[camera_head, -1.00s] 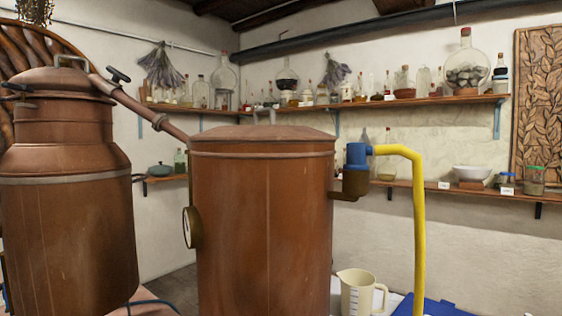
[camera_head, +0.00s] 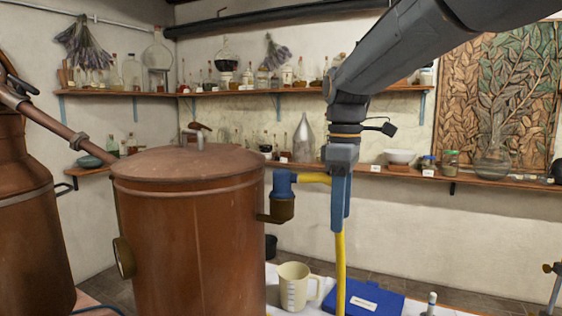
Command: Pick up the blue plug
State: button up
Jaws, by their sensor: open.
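The blue plug (camera_head: 284,183) sits upright in the brass outlet (camera_head: 276,210) on the right side of the copper vessel (camera_head: 190,240). A yellow hose (camera_head: 313,179) runs right from the plug, then bends down. My gripper (camera_head: 340,225) points down to the right of the plug, apart from it in the picture. It is open and appears empty. It hides the hose's bend and upper drop; the hose shows again below the fingers. How far the fingers are from the hose in depth, I cannot tell.
A cream measuring jug (camera_head: 294,287) and a blue case (camera_head: 365,300) stand on the white table below. A second copper vessel (camera_head: 30,220) is at the far left, joined by a pipe (camera_head: 50,125). Shelves with bottles line the back wall. A metal stand (camera_head: 552,285) is at the lower right.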

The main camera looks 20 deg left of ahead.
aim_at(281, 170)
jog(key=s+a+r+n+p, duration=0.1)
jog(key=a+r+n, duration=0.1)
jog(key=r, duration=0.3)
jog(key=s+a+r+n+p, duration=0.1)
jog(key=s+a+r+n, duration=0.1)
jog(key=a+r, duration=0.3)
jog(key=s+a+r+n+p, duration=0.1)
jog(key=s+a+r+n, duration=0.1)
jog(key=a+r, duration=0.2)
jog(key=shift+a+r+n+p, duration=0.25)
jog(key=shift+r+n+p, duration=0.05)
jog(key=shift+r, duration=0.4)
jog(key=shift+a, duration=0.1)
notch_tip(281, 170, down, 2)
jog(key=shift+f+p, duration=0.2)
jog(key=shift+p, duration=0.3)
jog(key=f, duration=0.1)
jog(key=f+p, duration=0.2)
jog(key=shift+s+f, duration=0.3)
jog(key=shift+f, duration=0.1)
jog(key=shift+f+p, duration=0.35)
jog(key=shift+f, duration=0.25)
jog(key=c, duration=1.2)
jog(key=shift+w+r, duration=0.1)
